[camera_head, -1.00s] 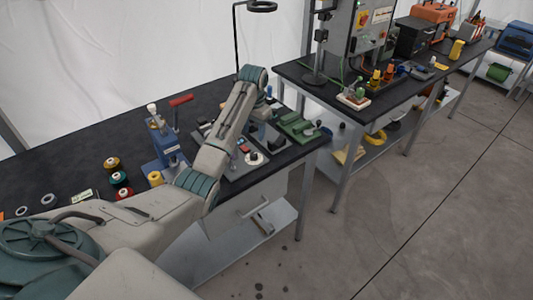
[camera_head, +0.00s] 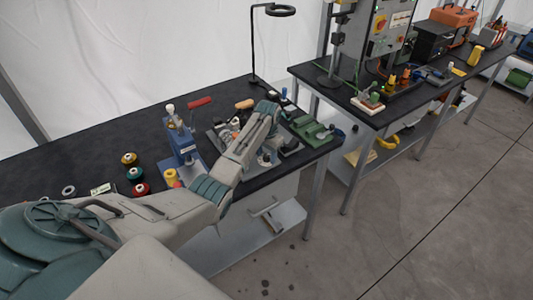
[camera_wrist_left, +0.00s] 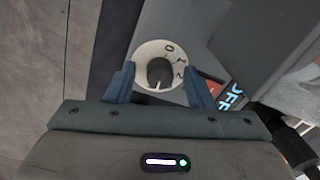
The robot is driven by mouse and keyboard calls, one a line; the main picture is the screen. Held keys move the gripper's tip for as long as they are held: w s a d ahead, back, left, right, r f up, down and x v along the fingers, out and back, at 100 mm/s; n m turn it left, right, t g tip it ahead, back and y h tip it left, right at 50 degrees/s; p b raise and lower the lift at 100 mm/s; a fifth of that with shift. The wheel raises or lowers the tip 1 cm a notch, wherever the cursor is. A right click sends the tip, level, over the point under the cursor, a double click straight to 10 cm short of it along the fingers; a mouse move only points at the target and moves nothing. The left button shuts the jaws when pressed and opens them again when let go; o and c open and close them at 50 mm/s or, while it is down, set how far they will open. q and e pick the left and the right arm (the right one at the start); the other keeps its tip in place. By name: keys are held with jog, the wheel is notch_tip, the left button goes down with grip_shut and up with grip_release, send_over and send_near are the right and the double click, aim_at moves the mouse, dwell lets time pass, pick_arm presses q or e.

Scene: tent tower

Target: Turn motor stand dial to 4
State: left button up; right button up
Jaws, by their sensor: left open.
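The motor stand dial is a white round plate (camera_wrist_left: 146,54) with a dark knob (camera_wrist_left: 160,72) in its middle, seen close up in the left wrist view. The digits 0, 1 and 2 show along its rim; the higher marks cannot be made out. A pale line on the knob points down toward my gripper's palm. My left gripper (camera_wrist_left: 158,69) is open, with one finger on each side of the knob; I cannot tell whether they touch it. In the head view the dial (camera_head: 265,160) sits near the bench's front edge, below my left wrist. My right gripper is not in view.
A green fixture (camera_head: 307,127) lies to the right. In the wrist view a blue OFF label (camera_wrist_left: 236,95) is beside the right finger.

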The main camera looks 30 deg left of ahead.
pick_arm(q)
jog(key=c, duration=1)
jog(key=shift+r+m+p, duration=0.15)
jog(key=shift+m+p, duration=0.2)
jog(key=shift+m, duration=0.45)
jog(key=o, duration=1)
